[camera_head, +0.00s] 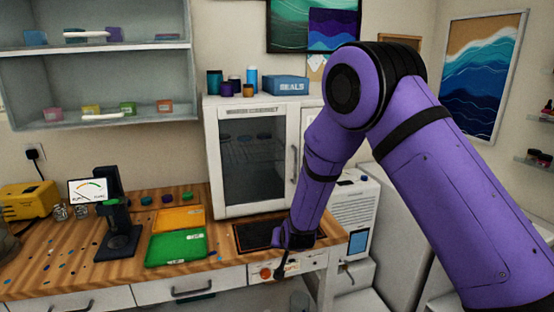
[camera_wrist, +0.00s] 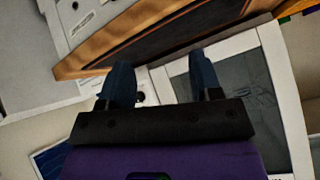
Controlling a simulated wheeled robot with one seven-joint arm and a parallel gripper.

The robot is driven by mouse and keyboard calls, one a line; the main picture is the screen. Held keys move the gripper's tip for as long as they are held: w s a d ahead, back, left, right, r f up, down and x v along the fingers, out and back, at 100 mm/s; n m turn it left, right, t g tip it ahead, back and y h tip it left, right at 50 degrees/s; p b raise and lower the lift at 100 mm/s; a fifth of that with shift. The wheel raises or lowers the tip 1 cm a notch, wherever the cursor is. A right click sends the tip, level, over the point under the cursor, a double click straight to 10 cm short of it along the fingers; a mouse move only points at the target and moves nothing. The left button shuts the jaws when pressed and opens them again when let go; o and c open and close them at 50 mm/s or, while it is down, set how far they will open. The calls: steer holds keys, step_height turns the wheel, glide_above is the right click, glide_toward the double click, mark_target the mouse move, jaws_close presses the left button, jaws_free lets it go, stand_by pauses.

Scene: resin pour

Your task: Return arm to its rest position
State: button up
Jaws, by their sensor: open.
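My purple arm (camera_head: 430,160) reaches in from the right and bends down toward the front edge of the wooden worktop. My gripper (camera_head: 281,268) is low in front of the black mat (camera_head: 256,236), near the worktop's front edge. In the wrist view, the two dark fingers of my gripper (camera_wrist: 161,78) are spread apart with nothing between them. The wooden edge of the worktop (camera_wrist: 90,62) and a white cabinet frame (camera_wrist: 285,90) lie beyond the fingers. Whether the fingers touch anything cannot be told.
A white warming cabinet (camera_head: 212,150) stands behind the mat, with a blue box (camera_head: 286,86) and jars on top. Green (camera_head: 176,248) and orange (camera_head: 178,219) trays lie left of the mat. A black stand (camera_head: 122,240) is farther left. A white unit (camera_head: 350,215) stands right of the worktop.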

steer(key=s+d+r+g, duration=0.1)
steer(key=s+d+r, duration=0.35)
steer(key=r, duration=0.45)
steer(key=s+d+r, duration=0.3)
steer(key=d+r, duration=0.3)
steer(key=r, duration=0.3)
steer(key=s+d+r+g, duration=0.1)
steer(key=s+d+r, duration=0.35)
steer(key=r, duration=0.45)
steer(key=s+d+r, duration=0.3)
steer(key=s+d, duration=0.1)
steer(key=s, duration=0.5)
steer(key=s+d+r+h, duration=0.1)
steer(key=s+d, duration=0.3)
steer(key=s, duration=0.4)
steer(key=s+d+r+n+g+h, duration=0.1)
steer(key=s+d+r, duration=0.3)
steer(key=s, duration=0.5)
steer(key=shift+s+d+r, duration=0.3)
steer(key=shift+s+d, duration=0.05)
steer(key=shift+d, duration=0.1)
